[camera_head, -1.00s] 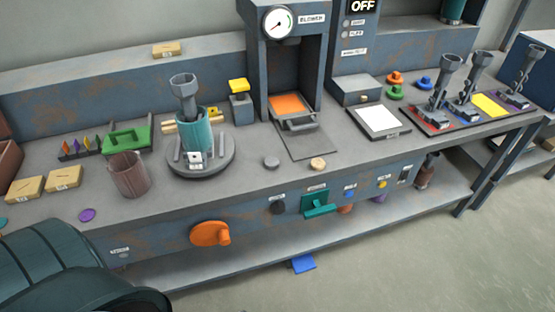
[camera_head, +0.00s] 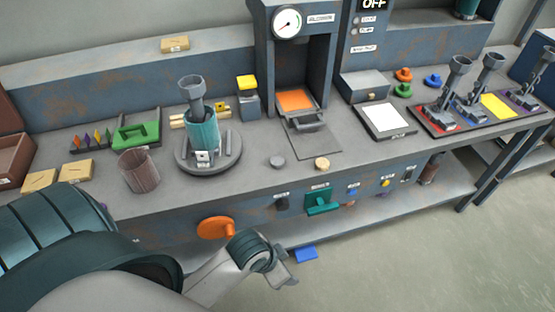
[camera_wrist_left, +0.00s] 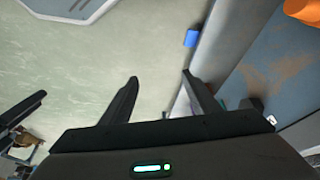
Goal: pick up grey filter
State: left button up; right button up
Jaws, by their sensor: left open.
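A small grey disc (camera_head: 277,161), which looks like the grey filter, lies flat on the bench top near the front edge, left of a tan disc (camera_head: 321,163). My left gripper (camera_head: 284,274) is in front of the bench, below the top's edge and well apart from the grey disc. In the left wrist view its two fingers (camera_wrist_left: 160,77) are spread, with only floor between them. The grey disc does not show in that view.
An orange knob (camera_head: 215,228) and a green handle (camera_head: 321,201) stick out of the bench front near my left arm. A round stand with a teal cylinder (camera_head: 203,131) and a brown cup (camera_head: 139,171) stand left of the disc. A blue block (camera_head: 305,254) lies below.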

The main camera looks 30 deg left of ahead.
pick_arm(q)
jog(key=w+a+r+m+g, duration=0.25)
jog(key=w+r+m, duration=0.55)
jog(key=w+r, duration=0.65)
pick_arm(e)
jog(key=s+f+g, duration=0.1)
jog(key=s+f, duration=0.2)
jog(key=f, duration=0.7)
jog(key=s+f, duration=0.3)
jog(key=f, duration=0.7)
pick_arm(q)
jog(key=w+a+r+m+y, duration=0.1)
jog(key=w+a+r, duration=0.3)
jog(key=a+r, duration=0.4)
jog(key=w+a+r+m+g+y, duration=0.1)
jog(key=w+a+r, duration=0.3)
jog(key=a+r, duration=0.3)
jog(key=shift+w+a+r+p, duration=0.35)
jog(key=shift+a+p, duration=0.05)
jog(key=shift+a, duration=0.45)
pick_arm(e)
jog(key=s+d+f+g, duration=0.1)
jog(key=s+d+f, duration=0.2)
jog(key=s+f, duration=0.9)
jog(key=shift+s, duration=0.9)
pick_arm(q)
jog(key=shift+g, duration=0.25)
